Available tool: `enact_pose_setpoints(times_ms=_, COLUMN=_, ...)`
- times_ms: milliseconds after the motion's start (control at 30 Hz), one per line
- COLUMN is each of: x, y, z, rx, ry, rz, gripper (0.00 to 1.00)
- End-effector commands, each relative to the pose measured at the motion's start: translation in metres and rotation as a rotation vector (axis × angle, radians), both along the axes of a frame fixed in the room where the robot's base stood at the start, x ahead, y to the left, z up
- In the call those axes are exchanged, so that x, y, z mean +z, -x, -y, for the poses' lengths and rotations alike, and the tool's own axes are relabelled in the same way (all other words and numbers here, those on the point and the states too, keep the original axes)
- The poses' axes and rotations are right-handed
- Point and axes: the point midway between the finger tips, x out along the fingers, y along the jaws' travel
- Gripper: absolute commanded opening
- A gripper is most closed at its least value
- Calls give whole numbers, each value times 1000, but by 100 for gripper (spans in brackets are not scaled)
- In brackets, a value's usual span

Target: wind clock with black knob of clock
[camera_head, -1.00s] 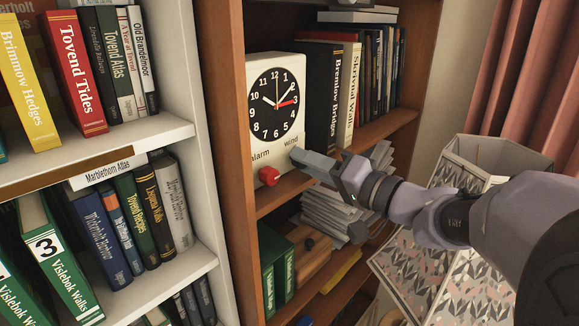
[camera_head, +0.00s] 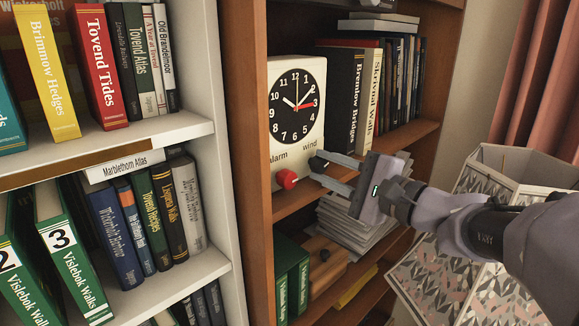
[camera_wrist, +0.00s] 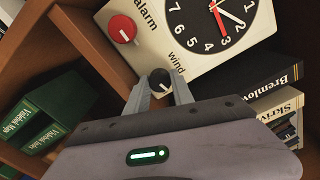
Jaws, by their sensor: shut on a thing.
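The clock (camera_head: 296,110) is a cream box with a black dial and stands upright on a brown wooden shelf. Its red knob (camera_head: 287,179) sits under the word "alarm". Its black knob (camera_head: 319,161) sits under the word "wind". My gripper (camera_head: 316,168) reaches in from the right, and its fingers are on either side of the black knob. In the wrist view the black knob (camera_wrist: 160,80) shows between the two fingertips of my gripper (camera_wrist: 161,88), which is shut on it. The clock (camera_wrist: 200,30) looks tilted there.
Black and cream books (camera_head: 343,100) stand close to the clock's right. A stack of papers (camera_head: 350,225) lies on the shelf below my gripper. A white bookcase (camera_head: 160,133) stands at left. A patterned box (camera_head: 450,260) stands at lower right, under my arm.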

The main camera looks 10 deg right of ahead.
Motion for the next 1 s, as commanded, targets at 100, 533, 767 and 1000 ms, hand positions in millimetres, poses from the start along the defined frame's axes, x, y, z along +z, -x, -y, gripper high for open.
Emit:
enact_pose_setpoints(times_ms=100, x=0, y=0, z=0, rx=0, ry=-88, rz=-65, gripper=0)
enact_pose_setpoints(times_ms=533, x=1, y=0, z=0, rx=0, ry=-419, rz=-307, gripper=0)
enact_pose_setpoints(times_ms=767, x=2, y=0, z=0, rx=0, ry=-596, rz=-435, gripper=0)
enact_pose_setpoints(times_ms=1000, x=3, y=0, z=0, rx=0, ry=-780, rz=-569, gripper=0)
